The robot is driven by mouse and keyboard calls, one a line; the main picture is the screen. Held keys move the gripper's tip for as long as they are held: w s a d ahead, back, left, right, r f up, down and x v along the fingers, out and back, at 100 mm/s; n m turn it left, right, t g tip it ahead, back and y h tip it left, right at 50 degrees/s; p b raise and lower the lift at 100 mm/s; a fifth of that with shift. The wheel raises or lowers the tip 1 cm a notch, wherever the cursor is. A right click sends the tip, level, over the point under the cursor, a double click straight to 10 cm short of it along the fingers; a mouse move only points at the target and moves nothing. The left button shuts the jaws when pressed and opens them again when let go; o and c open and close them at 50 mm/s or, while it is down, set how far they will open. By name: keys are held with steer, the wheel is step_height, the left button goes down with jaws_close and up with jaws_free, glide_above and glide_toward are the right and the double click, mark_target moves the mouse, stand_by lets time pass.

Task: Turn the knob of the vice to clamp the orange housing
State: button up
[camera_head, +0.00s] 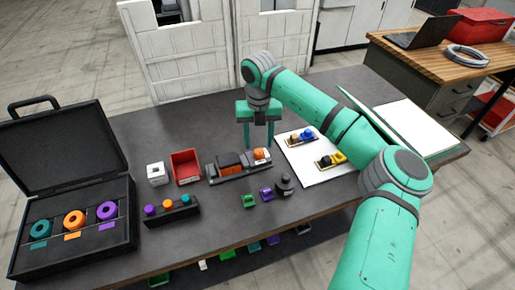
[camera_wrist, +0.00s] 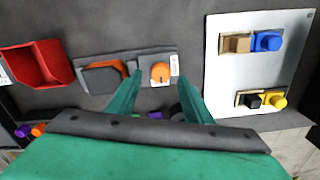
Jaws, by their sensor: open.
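The grey vice (camera_head: 226,177) lies on the dark table, and it also shows in the wrist view (camera_wrist: 140,62). The orange housing (camera_wrist: 104,78) sits between its jaws, toward its left end; it shows in the head view (camera_head: 229,160) too. The orange knob (camera_wrist: 160,72) is at the vice's right end, beside a white label, and also shows in the head view (camera_head: 261,154). My green gripper (camera_head: 259,141) is open and points down at the knob end. In the wrist view its fingertips (camera_wrist: 160,79) lie either side of the knob; whether they touch it, I cannot tell.
A red bin (camera_head: 185,167) and a white block (camera_head: 156,174) stand left of the vice. A white board (camera_head: 318,171) with connectors lies right. A button box (camera_head: 172,211), small green and purple parts and a dark round piece (camera_head: 284,186) are in front. An open black case (camera_head: 75,240) is far left.

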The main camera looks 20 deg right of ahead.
mark_target(259, 151)
step_height(259, 151, down, 3)
steer(key=shift+s+d+r, duration=0.15)
steer(key=shift+f, duration=0.75)
steer(key=c, duration=1.1)
steer(key=shift+o, duration=0.2)
